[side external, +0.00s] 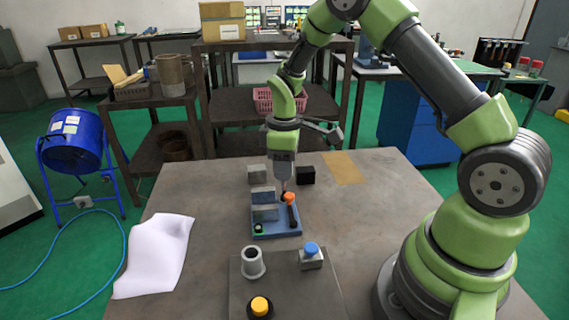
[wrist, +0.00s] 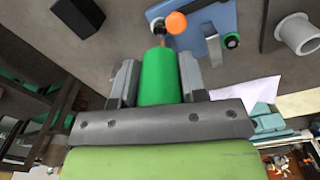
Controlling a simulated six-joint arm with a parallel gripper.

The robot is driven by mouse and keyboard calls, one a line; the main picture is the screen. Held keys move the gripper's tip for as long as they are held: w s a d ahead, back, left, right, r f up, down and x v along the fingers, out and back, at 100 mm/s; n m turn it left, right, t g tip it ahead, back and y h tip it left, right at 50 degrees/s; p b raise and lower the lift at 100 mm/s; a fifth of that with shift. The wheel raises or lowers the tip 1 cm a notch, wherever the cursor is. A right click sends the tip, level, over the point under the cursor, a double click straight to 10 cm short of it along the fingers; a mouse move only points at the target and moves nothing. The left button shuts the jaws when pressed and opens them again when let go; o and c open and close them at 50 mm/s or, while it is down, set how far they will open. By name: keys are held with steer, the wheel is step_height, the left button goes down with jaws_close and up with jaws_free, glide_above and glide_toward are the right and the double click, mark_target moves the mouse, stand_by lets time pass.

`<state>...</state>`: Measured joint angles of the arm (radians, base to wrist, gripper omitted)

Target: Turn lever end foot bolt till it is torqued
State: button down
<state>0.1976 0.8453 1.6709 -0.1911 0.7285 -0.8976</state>
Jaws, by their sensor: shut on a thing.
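The blue fixture (side external: 285,232) sits on the table, with grey blocks (side external: 265,213) on it. A small green-topped bolt or knob (side external: 258,229) sits at the near left corner. My gripper (side external: 283,180) is above the fixture's far end. In the wrist view its fingers are shut on a green cylindrical handle (wrist: 158,76). A thin reddish shank reaches from it down beside the orange knob. The foot bolt under the tip cannot be made out.
A black block (side external: 306,175) and a grey block (side external: 258,174) stand beyond the fixture. Nearer are a hollow grey cylinder (side external: 252,263), a blue button box (side external: 311,256) and a yellow button (side external: 260,307). White paper (side external: 155,255) lies left. The right of the table is mostly clear.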

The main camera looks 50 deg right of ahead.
steer(key=m, duration=0.3)
steer(key=shift+m, duration=0.6)
steer(key=m, duration=0.2)
steer(key=shift+m, duration=0.3)
steer(key=shift+m, duration=0.7)
steer(key=shift+n, duration=0.4)
steer(key=shift+r, duration=0.8)
